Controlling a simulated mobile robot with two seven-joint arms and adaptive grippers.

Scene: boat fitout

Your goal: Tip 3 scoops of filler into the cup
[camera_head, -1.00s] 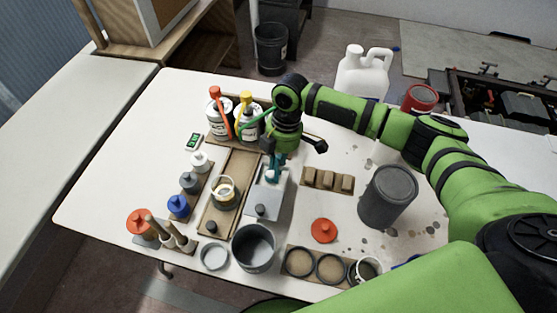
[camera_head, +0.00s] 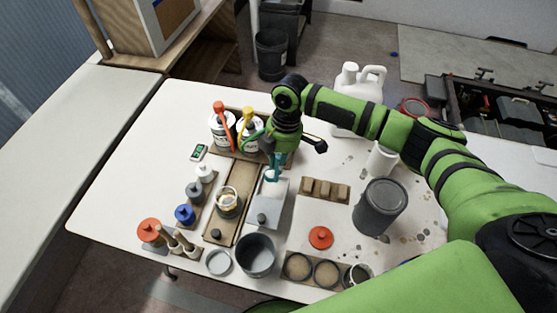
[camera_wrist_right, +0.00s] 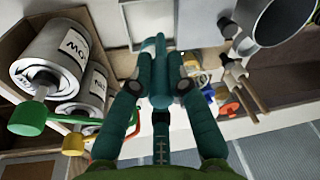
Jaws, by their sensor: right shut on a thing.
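My right gripper (camera_head: 273,170) points down above the far end of a pale grey box (camera_head: 270,207). In the right wrist view its two teal fingers (camera_wrist_right: 161,92) are closed on a slim teal piece (camera_wrist_right: 160,50); I cannot tell whether this is a scoop, and no filler shows on it. A small cup with a pale yellow rim (camera_head: 228,203) stands left of the gripper on a wooden board (camera_head: 221,228). Its contents are not clear. A dark grey open tub (camera_head: 257,256) stands nearer me. My left gripper is not in view.
White cans with orange, yellow and green pumps (camera_head: 222,133) stand behind the gripper's left side. Small bottles (camera_head: 185,215) line the left. The table's left part is clear.

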